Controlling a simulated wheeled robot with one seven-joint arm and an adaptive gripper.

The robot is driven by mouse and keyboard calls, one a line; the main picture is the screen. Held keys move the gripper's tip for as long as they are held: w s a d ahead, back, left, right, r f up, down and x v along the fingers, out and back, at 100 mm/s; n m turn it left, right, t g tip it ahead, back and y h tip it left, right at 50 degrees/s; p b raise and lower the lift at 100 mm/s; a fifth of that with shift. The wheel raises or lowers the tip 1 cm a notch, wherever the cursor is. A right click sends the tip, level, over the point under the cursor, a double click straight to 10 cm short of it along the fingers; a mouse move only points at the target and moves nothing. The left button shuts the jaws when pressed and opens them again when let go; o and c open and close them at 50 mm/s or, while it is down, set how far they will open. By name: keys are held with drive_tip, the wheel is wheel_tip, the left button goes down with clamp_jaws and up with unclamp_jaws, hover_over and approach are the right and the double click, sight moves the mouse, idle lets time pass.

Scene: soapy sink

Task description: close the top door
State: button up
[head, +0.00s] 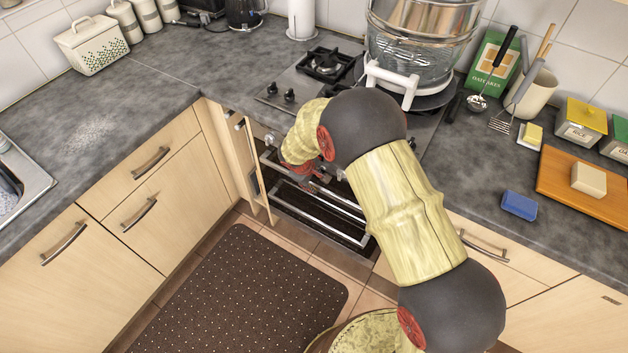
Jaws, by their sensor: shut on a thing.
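The oven (322,231) is built into the counter front below the hob, with dark panels and pale metal bars across its front. The upper bar (340,203) looks like the handle of the top door. My gripper (322,187) is at this upper part of the oven front, with its fingers closed at the bar. My own wrist and forearm hide much of the top door, so how far it stands open is hard to tell. The lower bar (318,218) runs below, apart from my gripper.
A narrow wooden cupboard door (260,195) stands open left of the oven. Wooden drawers (150,160) line the left side. A dark dotted mat (240,290) lies on the floor in front. A large glass steamer (420,45) stands on the hob above.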

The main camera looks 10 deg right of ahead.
drive_tip(key=v, duration=1.2)
drive_tip(key=shift+s+d, duration=0.1)
drive_tip(key=s+d+f+m+g, duration=0.1)
drive_tip(key=s+f, duration=0.1)
drive_tip(key=s, duration=0.3)
drive_tip(key=s+d+r+m+t+y, duration=0.1)
drive_tip(key=s+d+r+m, duration=0.3)
drive_tip(key=s+r, duration=0.8)
drive_tip(key=s+d+r+m+t+y, duration=0.1)
drive_tip(key=s+d+r+m+t, duration=0.1)
drive_tip(key=s+d+r+m, duration=0.3)
drive_tip(key=s+d+r, duration=0.4)
drive_tip(key=s+r, duration=0.4)
drive_tip(key=r, duration=0.2)
drive_tip(key=shift+s+d+r+y, duration=0.15)
drive_tip(key=shift+d+r+y, duration=0.1)
drive_tip(key=shift+r+y, duration=0.15)
idle(0.3)
